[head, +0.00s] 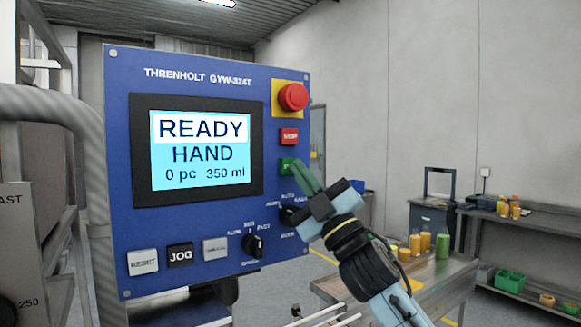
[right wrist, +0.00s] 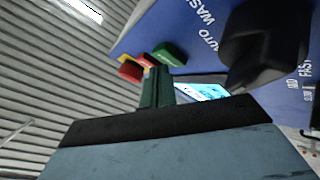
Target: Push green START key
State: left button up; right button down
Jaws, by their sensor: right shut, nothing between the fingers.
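The green START key (head: 285,165) is on the right side of the blue control panel, below the red STOP key (head: 289,136). It is partly hidden by my fingers in the head view. In the right wrist view the green key (right wrist: 169,54) shows just beyond the fingertips. My right gripper (head: 303,170) is shut and empty, its green fingers pointing up and left at the key. It also shows in the right wrist view (right wrist: 157,80). I cannot tell whether the tips touch the key. My left gripper is not in view.
The blue panel (head: 215,88) has a screen (head: 203,150) reading READY, HAND, 0 pc, 350 ml. A red emergency button (head: 293,97) sits above STOP. A black rotary knob (head: 252,246) sits lower. Another black knob (right wrist: 262,45) is close to my right gripper. Bottles (head: 442,245) stand on a table behind.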

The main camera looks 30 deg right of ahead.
jog(key=shift+w+d+r, duration=0.15)
jog(key=shift+d+r, duration=0.05)
jog(key=shift+r, duration=0.15)
dwell(1.1)
jog(key=shift+a+f, duration=0.15)
jog(key=shift+f, duration=0.25)
jog(key=s, duration=0.5)
dwell(0.5)
dwell(0.6)
